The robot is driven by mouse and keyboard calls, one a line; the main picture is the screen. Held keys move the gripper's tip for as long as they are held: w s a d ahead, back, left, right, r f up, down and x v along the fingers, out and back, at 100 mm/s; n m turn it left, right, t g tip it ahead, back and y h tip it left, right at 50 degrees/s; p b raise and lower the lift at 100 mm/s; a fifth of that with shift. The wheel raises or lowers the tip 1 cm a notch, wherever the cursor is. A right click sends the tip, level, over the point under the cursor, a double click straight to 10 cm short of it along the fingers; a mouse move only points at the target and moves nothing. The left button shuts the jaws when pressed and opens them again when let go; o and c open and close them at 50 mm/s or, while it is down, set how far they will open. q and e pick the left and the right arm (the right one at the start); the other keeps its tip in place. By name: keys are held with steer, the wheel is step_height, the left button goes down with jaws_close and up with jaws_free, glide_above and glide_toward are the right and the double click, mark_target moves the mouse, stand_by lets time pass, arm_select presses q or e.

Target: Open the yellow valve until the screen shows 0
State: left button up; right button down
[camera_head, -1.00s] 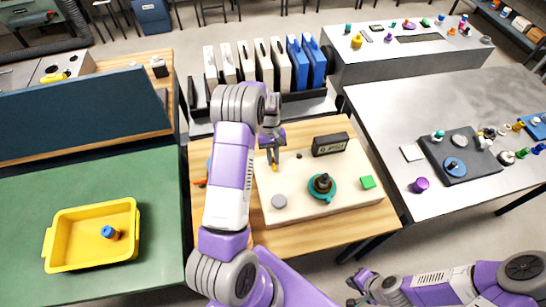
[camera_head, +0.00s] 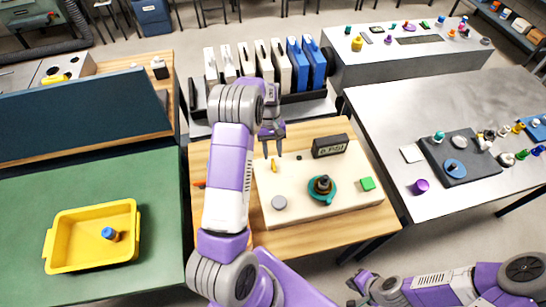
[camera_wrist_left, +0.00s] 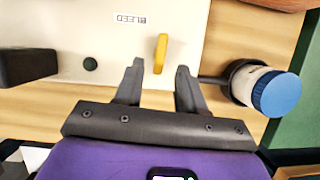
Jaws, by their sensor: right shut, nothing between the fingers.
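The yellow valve (camera_head: 274,165) is a small handle at the back left of a cream board (camera_head: 325,205). In the left wrist view the handle (camera_wrist_left: 160,53) points nearly straight along the picture's height, beside an upside-down "BLEED" label. My left gripper (camera_head: 273,153) is open and empty, just behind the valve; its fingertips (camera_wrist_left: 159,70) are apart with the handle in line with the gap. The dark screen (camera_head: 330,146) stands at the board's back edge; it shows one digit and "PSI", and the digit looks like 0 but is small. My right gripper (camera_head: 360,284) is shut, low at right.
The board also carries a teal-based knob (camera_head: 322,188), a grey disc (camera_head: 279,203) and a green block (camera_head: 367,184). Binders (camera_head: 270,65) stand behind the board.

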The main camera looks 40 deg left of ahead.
arm_select(q)
steer(key=shift+v, duration=2.1)
